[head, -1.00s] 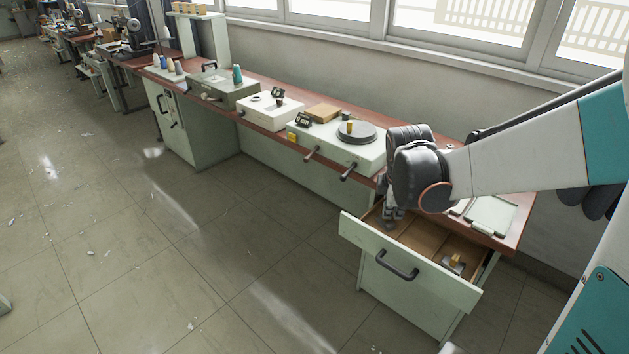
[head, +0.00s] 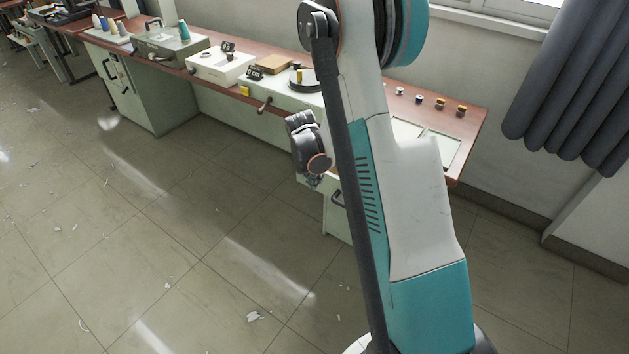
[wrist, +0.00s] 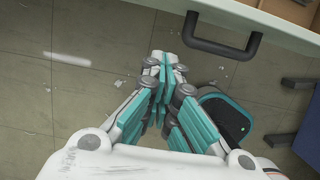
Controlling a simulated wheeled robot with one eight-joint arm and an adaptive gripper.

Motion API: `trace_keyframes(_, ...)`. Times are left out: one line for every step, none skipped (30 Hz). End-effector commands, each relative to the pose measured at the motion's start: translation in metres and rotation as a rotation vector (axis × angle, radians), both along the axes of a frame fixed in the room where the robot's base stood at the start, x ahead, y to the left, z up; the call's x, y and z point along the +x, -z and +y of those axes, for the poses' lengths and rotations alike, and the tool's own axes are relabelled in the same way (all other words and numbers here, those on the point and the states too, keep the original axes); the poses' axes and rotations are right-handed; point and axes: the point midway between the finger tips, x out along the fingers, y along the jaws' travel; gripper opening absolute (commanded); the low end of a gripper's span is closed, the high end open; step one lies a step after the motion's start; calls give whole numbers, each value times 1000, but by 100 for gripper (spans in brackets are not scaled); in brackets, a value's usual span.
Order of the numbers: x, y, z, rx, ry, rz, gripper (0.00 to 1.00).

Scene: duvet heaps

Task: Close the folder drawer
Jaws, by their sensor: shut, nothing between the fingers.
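The folder drawer's pale green front (wrist: 245,22) crosses the top right of the wrist view, with its dark handle (wrist: 222,46) facing me. A brown strip behind its top edge looks like the drawer's inside, so it appears open. In the head view my arm hides most of the drawer; part of its handle (head: 337,198) shows left of the arm. My gripper (wrist: 165,60) is shut and empty, its fingertips left of the handle and apart from it in the picture. In the head view my gripper (head: 314,182) is by the drawer's left end.
The long red-brown bench (head: 470,120) carries a grey case (head: 170,45), a white device (head: 218,66) and small knobs at its right end. A dark curtain (head: 570,90) hangs at right. The floor in front and left is open, with scattered scraps.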

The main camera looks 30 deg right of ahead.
Motion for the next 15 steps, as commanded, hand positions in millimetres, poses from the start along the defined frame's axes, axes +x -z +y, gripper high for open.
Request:
trace_keyframes(1,13,-3,0,1,0,0)
trace_keyframes(2,19,-4,0,2,0,0)
trace_keyframes(3,27,-6,0,2,0,0)
trace_keyframes(3,33,-7,0,2,0,0)
trace_keyframes(4,39,-9,0,2,0,0)
trace_keyframes(4,47,-10,0,2,0,0)
trace_keyframes(5,53,-12,0,2,0,0)
trace_keyframes(5,58,-13,1,2,-1,0)
trace_keyframes(6,65,-15,1,2,-1,0)
trace_keyframes(7,71,-16,1,2,-1,0)
trace_keyframes(8,76,-17,0,2,-2,0)
trace_keyframes(9,79,-21,0,3,-2,0)
trace_keyframes(11,77,-27,0,4,-2,0)
trace_keyframes(13,76,-31,0,5,-2,0)
trace_keyframes(15,76,-36,0,4,-2,0)
